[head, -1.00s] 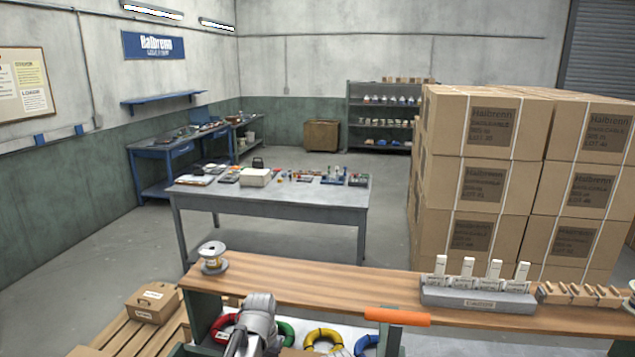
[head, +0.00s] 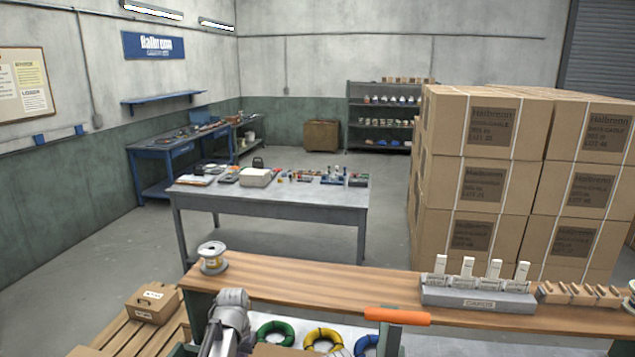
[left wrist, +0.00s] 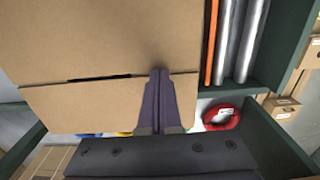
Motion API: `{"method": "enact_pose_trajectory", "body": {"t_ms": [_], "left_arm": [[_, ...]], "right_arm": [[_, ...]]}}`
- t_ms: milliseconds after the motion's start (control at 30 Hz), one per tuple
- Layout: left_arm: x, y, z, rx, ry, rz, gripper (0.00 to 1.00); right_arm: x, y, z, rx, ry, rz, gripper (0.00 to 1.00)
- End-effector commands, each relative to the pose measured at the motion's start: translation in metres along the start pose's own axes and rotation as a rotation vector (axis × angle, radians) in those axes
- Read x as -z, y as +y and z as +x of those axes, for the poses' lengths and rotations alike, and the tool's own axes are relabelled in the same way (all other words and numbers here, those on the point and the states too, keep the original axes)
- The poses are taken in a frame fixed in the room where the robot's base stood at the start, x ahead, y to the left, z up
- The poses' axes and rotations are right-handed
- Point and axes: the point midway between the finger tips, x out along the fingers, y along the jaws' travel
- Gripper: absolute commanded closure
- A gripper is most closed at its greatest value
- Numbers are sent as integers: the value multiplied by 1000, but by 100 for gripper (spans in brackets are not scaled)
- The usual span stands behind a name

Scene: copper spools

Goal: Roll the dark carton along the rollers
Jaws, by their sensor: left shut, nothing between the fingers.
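A brown carton (left wrist: 100,40) fills the upper left of the left wrist view. A dark slot runs along the seam between two of its panels. Its top edge (head: 275,351) just shows at the bottom of the head view. Grey metal rollers (left wrist: 250,45) lie to its right. My left gripper (left wrist: 160,76) is shut and empty, its tips at the carton face; I cannot tell whether they touch. In the head view its arm (head: 231,310) shows at the bottom, with the fingers hidden. My right gripper is not in view.
An orange bar (left wrist: 211,45) runs beside the rollers. A wooden shelf (head: 330,288) crosses above, holding a spool (head: 212,258) and a card rack (head: 478,291). A red coil (left wrist: 222,117) and green coil (head: 276,334) lie below. Stacked boxes (head: 485,185) stand behind right.

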Motion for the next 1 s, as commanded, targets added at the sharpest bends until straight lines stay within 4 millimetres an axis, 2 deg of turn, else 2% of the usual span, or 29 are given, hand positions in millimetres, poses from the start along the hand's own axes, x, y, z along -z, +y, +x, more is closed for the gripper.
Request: {"method": "enact_pose_trajectory", "body": {"t_ms": [1000], "left_arm": [[-2, -65, 2, 0, -5, -1, 100]], "right_arm": [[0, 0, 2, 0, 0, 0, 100]]}}
